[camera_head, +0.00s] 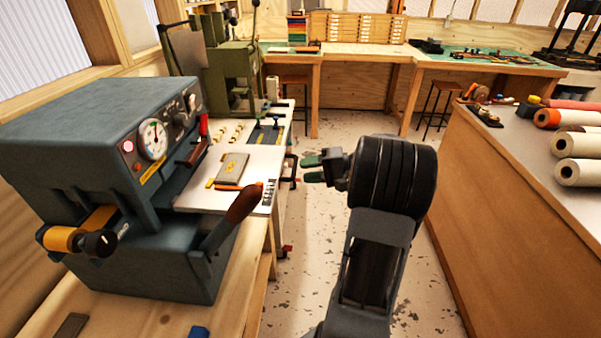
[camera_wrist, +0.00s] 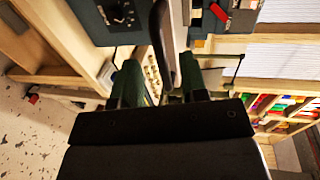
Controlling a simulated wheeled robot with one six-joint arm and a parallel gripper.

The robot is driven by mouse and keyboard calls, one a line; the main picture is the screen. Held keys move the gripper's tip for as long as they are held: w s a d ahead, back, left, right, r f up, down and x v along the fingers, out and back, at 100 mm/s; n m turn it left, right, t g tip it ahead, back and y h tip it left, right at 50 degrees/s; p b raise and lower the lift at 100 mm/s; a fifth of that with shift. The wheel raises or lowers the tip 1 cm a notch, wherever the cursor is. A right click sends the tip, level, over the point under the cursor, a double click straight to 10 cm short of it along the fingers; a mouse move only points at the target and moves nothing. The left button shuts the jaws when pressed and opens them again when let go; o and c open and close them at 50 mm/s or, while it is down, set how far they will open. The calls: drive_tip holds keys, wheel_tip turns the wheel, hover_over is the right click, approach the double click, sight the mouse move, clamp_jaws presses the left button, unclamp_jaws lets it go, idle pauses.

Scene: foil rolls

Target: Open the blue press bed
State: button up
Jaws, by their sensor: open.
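The blue press (camera_head: 100,130) is a blue-grey machine at the left in the head view, with a round gauge and a brown-gripped lever (camera_head: 240,207). Its pale flat bed (camera_head: 185,199) extends from the front, at or beside a light worktop; I cannot tell where one ends. A black upright handle (camera_head: 291,168) stands at the right edge of that surface. My gripper (camera_head: 311,168), with green fingers, is open just right of the handle. In the wrist view, a black bar (camera_wrist: 163,40) reaches between the open fingers of my gripper (camera_wrist: 160,70); contact cannot be told.
A green machine (camera_head: 228,75) stands behind the press. A wooden counter (camera_head: 510,200) with several rolls (camera_head: 575,145) is at the right. Benches (camera_head: 350,60) and stools line the back. The speckled floor (camera_head: 320,225) between the benches is open.

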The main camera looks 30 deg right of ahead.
drive_tip(key=b+v, duration=0.1)
drive_tip(key=v, duration=1)
idle(0.4)
